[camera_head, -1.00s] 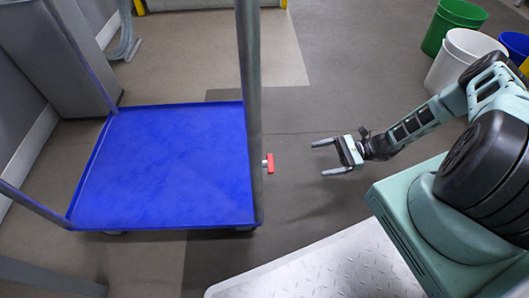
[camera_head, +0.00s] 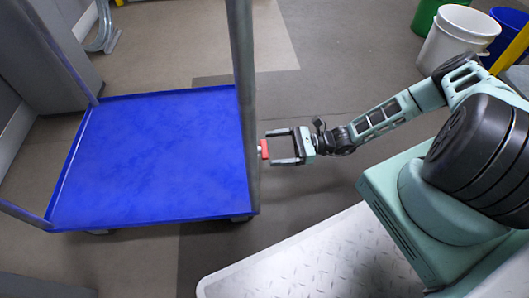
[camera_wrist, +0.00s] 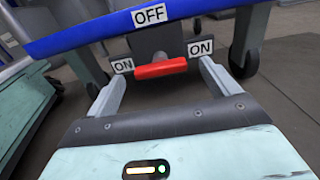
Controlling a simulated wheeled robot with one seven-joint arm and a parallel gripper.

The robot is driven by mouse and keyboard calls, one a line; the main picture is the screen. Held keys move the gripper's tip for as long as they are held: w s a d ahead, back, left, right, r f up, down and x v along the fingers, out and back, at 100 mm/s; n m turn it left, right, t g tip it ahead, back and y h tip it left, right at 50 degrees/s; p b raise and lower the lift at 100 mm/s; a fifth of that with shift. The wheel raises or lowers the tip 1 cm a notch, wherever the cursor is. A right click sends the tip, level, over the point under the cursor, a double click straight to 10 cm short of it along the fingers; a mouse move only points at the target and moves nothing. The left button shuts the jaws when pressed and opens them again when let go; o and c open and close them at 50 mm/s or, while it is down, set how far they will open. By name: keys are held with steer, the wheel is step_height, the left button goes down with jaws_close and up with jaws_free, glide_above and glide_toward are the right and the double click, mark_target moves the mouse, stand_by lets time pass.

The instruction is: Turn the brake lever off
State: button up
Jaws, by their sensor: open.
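The red brake lever (camera_head: 264,149) sticks out from the right side of the blue cart (camera_head: 150,150), near its grey post. In the wrist view the lever (camera_wrist: 161,69) is a red bar below the cart's blue edge, on a dark mount. An OFF label (camera_wrist: 149,15) is above it, and ON labels (camera_wrist: 201,48) are at its left and right. My gripper (camera_head: 268,147) is open, with its fingertips at the lever. In the wrist view the fingers (camera_wrist: 160,78) stand to either side of the red bar, which lies between them. I cannot tell whether they touch it.
The cart's grey post (camera_head: 244,90) rises close beside the lever. Cart wheels (camera_wrist: 245,58) show under the cart. White (camera_head: 455,38) and green buckets stand at the back right. The floor around my gripper is clear.

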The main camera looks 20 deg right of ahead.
mark_target(264, 148)
steer(key=shift+b+x, duration=0.65)
steer(key=shift+x, duration=1.3)
steer(key=c, duration=1)
